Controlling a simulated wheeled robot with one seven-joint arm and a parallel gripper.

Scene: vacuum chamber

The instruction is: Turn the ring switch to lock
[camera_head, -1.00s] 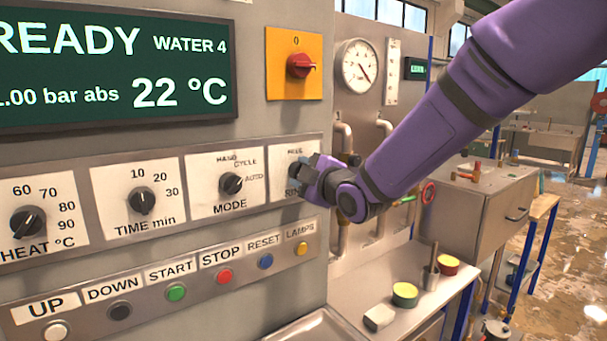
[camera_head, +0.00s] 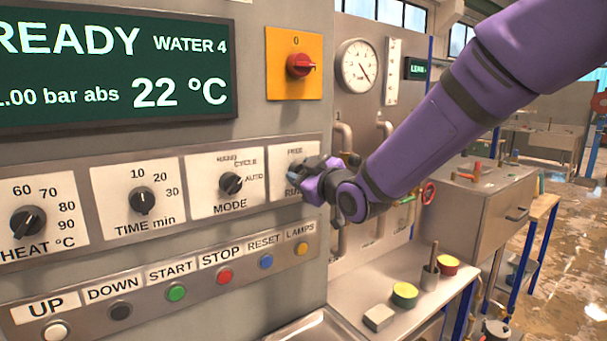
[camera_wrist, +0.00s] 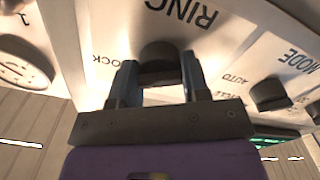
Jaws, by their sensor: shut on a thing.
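The ring switch is a dark round knob on a white plate (camera_head: 283,188) at the right end of the control panel. In the head view my gripper (camera_head: 297,177) covers the knob. The label FREE shows above it and part of RING below. In the wrist view, which is upside down, the knob (camera_wrist: 160,55) sits between the two fingertips of my gripper (camera_wrist: 160,80), which is shut on it. RING and the end of LOCK are readable beside it. The knob's pointer is hidden, so I cannot tell its setting.
The MODE knob (camera_head: 231,184) is just left of the ring switch. A row of push buttons, with the yellow LAMPS button (camera_head: 301,249) nearest, runs below. A red switch (camera_head: 300,66) on a yellow plate is above. A side bench (camera_head: 385,335) stands to the right.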

